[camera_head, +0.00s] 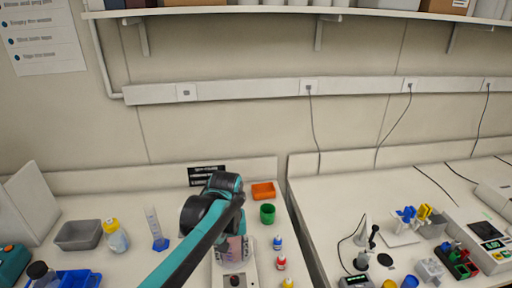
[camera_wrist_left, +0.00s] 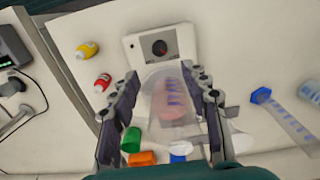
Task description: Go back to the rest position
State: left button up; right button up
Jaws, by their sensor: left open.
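My left gripper (camera_wrist_left: 162,100) is open in the left wrist view, its two dark fingers spread on either side of a clear vessel (camera_wrist_left: 168,110) with pinkish contents and blue markings. The vessel stands on or by a white device with a dark round knob (camera_wrist_left: 160,48). I cannot tell whether the fingers touch the vessel. In the head view the teal and black left arm covers much of the vessel (camera_head: 236,250), and the device (camera_head: 236,280) shows below it. The left fingertips are hidden there. My right gripper is not in view.
A green cup (camera_head: 267,214), an orange tray (camera_head: 263,191) and several small dropper bottles (camera_head: 281,262) stand right of the arm. A blue-based cylinder (camera_head: 156,230), a yellow-capped bottle (camera_head: 115,237) and a grey bin (camera_head: 78,235) stand left. A gap separates the benches. A shelf (camera_head: 290,11) runs overhead.

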pick_arm(q)
jog(key=s+a+f+m+t+b, duration=0.1)
jog(key=s+a+f+t+b, duration=0.1)
jog(key=s, duration=0.4)
jog(key=s+a+f+m+t+b, duration=0.1)
jog(key=s+a+f+t+b, duration=0.2)
jog(key=s+a+f+t, duration=0.1)
jog(key=s+a+t, duration=0.1)
jog(key=s+a, duration=0.1)
jog(key=s, duration=0.1)
jog(key=shift+f, duration=0.3)
dwell(0.3)
